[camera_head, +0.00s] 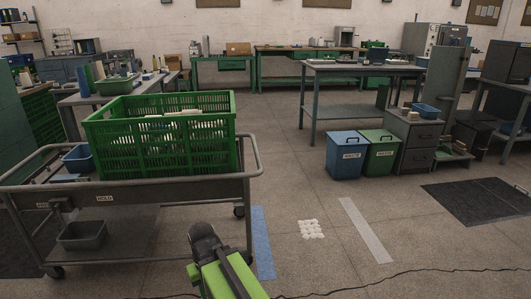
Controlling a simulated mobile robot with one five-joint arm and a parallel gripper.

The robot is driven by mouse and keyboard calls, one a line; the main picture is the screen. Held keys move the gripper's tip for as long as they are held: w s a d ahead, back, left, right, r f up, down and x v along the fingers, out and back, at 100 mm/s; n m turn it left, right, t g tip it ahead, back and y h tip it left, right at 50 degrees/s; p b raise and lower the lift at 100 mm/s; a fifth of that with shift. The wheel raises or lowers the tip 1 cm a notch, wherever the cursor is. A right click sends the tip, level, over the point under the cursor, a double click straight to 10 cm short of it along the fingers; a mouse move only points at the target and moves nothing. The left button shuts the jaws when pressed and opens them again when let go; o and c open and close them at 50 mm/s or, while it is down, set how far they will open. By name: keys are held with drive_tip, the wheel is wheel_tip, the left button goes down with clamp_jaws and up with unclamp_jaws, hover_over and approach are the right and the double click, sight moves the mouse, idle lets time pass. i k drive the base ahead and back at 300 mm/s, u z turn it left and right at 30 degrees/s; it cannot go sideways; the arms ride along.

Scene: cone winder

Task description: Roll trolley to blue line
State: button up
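The grey metal trolley (132,190) stands at the left on castors, with a label reading HOLD on its side. A green slatted crate (160,148) with pale items inside rests on its top. A blue line (263,245) is marked on the floor just right of the trolley's right end. The trolley's right end and a castor are close to the line's far end. My arm's green and dark link shows at the bottom centre, in front of the trolley's right end. My gripper's fingers do not show.
A blue bin (346,155) and a green bin (381,152) stand right of centre by a grey cabinet (415,142). A pale strip (365,229), a white patch (311,229) and a dark mat (480,201) lie on the floor. A black cable (400,274) crosses the front.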

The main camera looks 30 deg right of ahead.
sight(131, 212)
drive_tip(key=u, duration=0.05)
drive_tip(key=i, duration=0.9)
drive_tip(key=z, duration=0.05)
